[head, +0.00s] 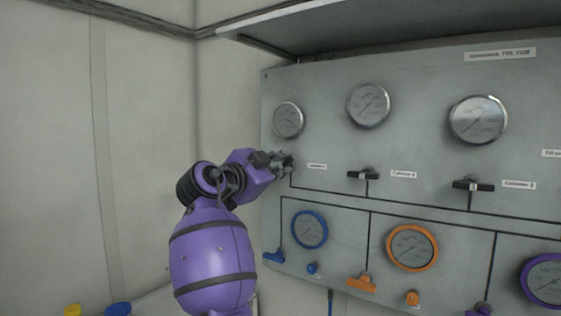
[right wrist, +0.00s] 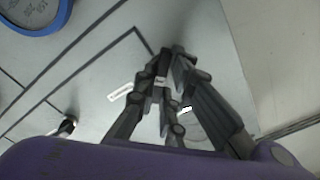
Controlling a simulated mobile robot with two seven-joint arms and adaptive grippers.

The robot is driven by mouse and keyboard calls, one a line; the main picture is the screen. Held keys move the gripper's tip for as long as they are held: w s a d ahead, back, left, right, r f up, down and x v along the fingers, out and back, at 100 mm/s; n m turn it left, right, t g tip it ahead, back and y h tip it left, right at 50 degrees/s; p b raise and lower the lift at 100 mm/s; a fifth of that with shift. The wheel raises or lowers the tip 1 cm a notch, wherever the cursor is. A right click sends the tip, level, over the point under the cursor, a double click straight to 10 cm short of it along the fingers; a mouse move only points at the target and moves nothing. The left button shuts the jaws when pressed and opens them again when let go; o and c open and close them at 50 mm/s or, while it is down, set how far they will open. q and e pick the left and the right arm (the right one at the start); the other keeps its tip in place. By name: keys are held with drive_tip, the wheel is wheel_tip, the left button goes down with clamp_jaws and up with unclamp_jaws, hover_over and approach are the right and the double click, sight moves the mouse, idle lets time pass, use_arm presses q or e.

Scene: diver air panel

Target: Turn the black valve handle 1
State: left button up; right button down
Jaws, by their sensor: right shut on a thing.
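My right gripper (head: 283,163) is at the left end of the grey panel (head: 330,85), where the leftmost black valve handle sits in the upper row. In the right wrist view the two fingers of my right gripper (right wrist: 171,58) are close together at the panel, shut on that handle. The fingers hide nearly all of the handle, so its angle cannot be told. Two more black valve handles, the middle one (head: 364,174) and the right one (head: 473,185), lie about level to its right. My left gripper is not in view.
Three silver gauges, the left one (head: 289,120) nearest my gripper, sit above the handles. Below are a blue gauge (head: 310,230), an orange gauge (head: 412,248) and a purple gauge (head: 546,280), with coloured handles and knobs. A plain wall (head: 140,150) stands at left.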

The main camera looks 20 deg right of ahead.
drive_tip(key=n+p, duration=0.2)
drive_tip(key=n, duration=0.1)
drive_tip(key=shift+r+n, duration=0.25)
drive_tip(key=shift+n, duration=0.05)
drive_tip(key=shift+f+n+p, duration=0.1)
drive_tip(key=shift+n+p, duration=0.45)
drive_tip(key=shift+n, duration=0.65)
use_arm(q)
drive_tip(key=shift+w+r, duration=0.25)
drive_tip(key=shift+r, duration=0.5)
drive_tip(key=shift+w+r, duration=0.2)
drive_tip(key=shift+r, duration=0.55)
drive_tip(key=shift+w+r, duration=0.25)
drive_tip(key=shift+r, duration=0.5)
use_arm(e)
drive_tip(key=shift+f+n, duration=0.1)
drive_tip(key=shift+n, duration=0.5)
drive_tip(key=c, duration=1.8)
unclamp_jaws()
drive_tip(key=shift+c, duration=0.2)
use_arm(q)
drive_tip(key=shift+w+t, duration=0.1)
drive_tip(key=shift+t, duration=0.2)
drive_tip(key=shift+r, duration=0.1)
use_arm(e)
drive_tip(key=shift+a, duration=0.1)
drive_tip(key=v, duration=1.2)
